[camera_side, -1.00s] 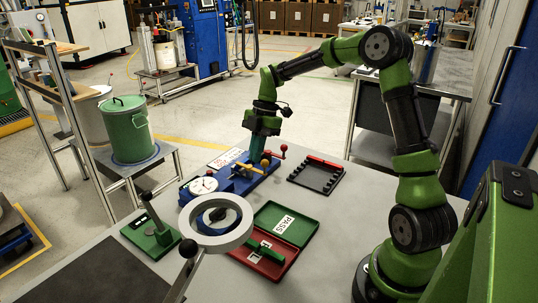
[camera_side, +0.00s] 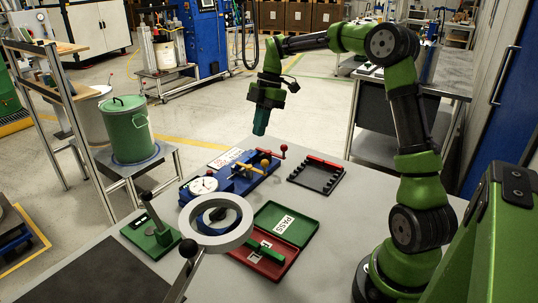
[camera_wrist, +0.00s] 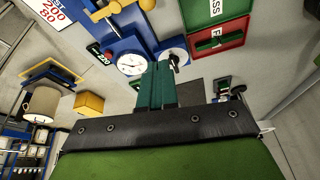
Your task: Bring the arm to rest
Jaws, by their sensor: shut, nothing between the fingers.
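My gripper (camera_side: 261,131) hangs from the green arm above the table's back edge, pointing down, with clear air between its tips and the bench things. Its teal fingers lie together with nothing between them, and they also show in the wrist view (camera_wrist: 158,75). Below and in front of it in the side view stands the blue fixture (camera_side: 240,178) with a yellow bar, a red-knobbed lever and a white dial gauge (camera_side: 203,186). The gripper touches nothing.
A green PASS tray (camera_side: 287,222) and a red tray (camera_side: 262,262) lie at the table's middle. A black rack (camera_side: 317,175) lies right of the fixture. A ring magnifier (camera_side: 216,221) stands in front. A green lever stand (camera_side: 152,234) is at left. A lidded green drum (camera_side: 127,130) stands beyond the table.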

